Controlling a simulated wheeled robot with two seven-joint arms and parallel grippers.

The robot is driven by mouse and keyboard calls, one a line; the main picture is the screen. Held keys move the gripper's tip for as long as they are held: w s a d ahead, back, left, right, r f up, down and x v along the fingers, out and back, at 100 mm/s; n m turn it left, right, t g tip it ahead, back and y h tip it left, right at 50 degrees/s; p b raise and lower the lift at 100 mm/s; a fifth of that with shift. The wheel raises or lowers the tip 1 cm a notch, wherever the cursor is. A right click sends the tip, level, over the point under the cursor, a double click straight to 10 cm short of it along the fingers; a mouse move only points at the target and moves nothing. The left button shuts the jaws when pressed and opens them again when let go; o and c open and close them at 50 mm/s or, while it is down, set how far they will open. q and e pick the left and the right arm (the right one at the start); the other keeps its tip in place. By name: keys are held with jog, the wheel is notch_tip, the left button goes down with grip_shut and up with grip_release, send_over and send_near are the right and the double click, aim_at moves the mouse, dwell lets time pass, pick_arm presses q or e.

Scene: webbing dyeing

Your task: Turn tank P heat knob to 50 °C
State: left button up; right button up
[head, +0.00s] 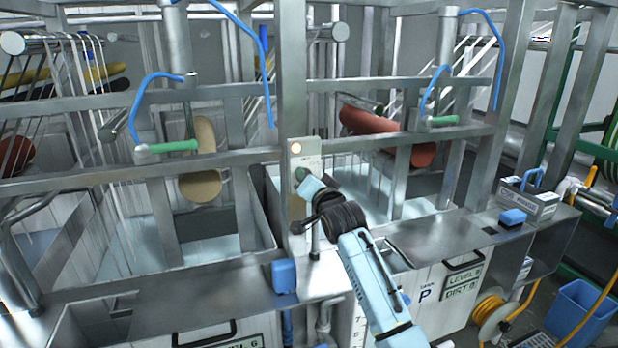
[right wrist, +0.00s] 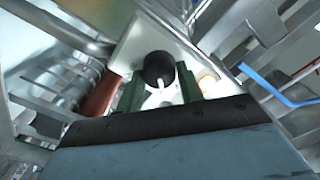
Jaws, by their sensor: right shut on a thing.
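A black round knob (right wrist: 158,68) with a white pointer mark sits on a pale control panel (right wrist: 135,47) in the right wrist view. The two green fingers of my right gripper (right wrist: 160,88) are on either side of the knob, shut on it. In the head view the right gripper (head: 301,178) is against the panel (head: 307,158) on the post between the two tanks, and it hides the knob there. The scale and the set temperature cannot be read. The front of tank P (head: 432,287) carries the P label, right of my arm. My left gripper is not in view.
A lit amber lamp (head: 296,148) is on the panel above the gripper. Steel frame bars (head: 225,158) and blue hoses (head: 500,60) surround the area. A blue block (head: 284,276) stands on the front ledge. A blue bin (head: 580,310) stands at lower right.

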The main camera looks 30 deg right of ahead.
jog(key=shift+m+p, duration=0.8)
jog(key=shift+m, duration=1.2)
jog(key=shift+f, duration=0.1)
jog(key=o, duration=1)
jog(key=b+v, duration=0.1)
jog(key=v, duration=1.2)
jog(key=shift+s+a+b, duration=0.1)
jog(key=shift+s+b, duration=0.1)
jog(key=shift+b, duration=0.2)
